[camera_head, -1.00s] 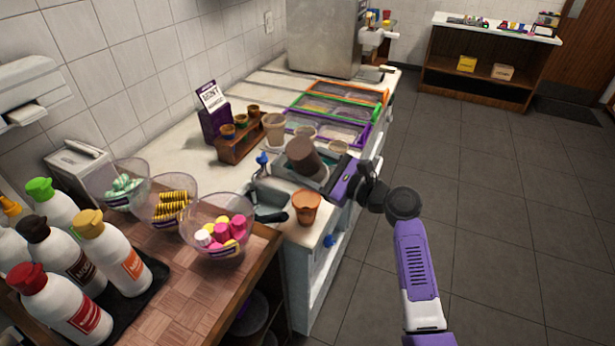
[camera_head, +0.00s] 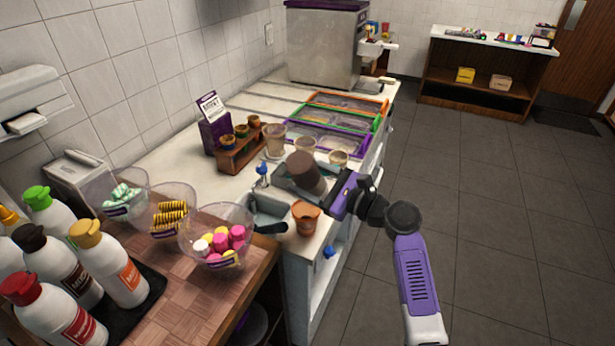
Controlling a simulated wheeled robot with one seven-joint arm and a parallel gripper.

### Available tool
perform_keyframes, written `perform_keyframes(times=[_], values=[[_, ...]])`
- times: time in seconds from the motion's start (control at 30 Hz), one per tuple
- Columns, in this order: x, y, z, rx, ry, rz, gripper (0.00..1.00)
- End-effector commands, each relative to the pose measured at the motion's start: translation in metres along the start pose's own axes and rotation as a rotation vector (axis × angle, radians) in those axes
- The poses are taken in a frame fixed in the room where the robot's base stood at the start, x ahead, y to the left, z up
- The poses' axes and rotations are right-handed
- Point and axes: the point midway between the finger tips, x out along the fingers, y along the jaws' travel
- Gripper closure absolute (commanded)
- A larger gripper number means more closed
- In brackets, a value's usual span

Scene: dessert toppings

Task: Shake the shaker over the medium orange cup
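The shaker (camera_head: 306,173) is a dark brown cylinder, tilted in the air above the counter. My gripper (camera_head: 330,193) reaches in from the right and is shut on it; the fingertips are small and partly hidden. The orange cup (camera_head: 305,218) stands upright near the counter's front corner. In the picture the shaker appears just above the cup; I cannot tell if it is directly over the cup's mouth. The cup's inside is hard to make out.
A dark-handled scoop (camera_head: 270,228) lies left of the cup. Clear bowls of toppings (camera_head: 217,238) and bottles (camera_head: 108,262) stand at the left. Beige cups (camera_head: 275,140) and lidded trays (camera_head: 330,125) are behind. The floor at right is free.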

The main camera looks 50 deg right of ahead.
Motion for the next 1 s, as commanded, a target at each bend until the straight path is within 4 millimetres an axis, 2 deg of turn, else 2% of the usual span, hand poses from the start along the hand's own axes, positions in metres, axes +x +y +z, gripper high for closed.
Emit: perform_keyframes(times=[1.0], values=[[0.000,-0.025,0.053,-0.001,-0.003,-0.001,0.94]])
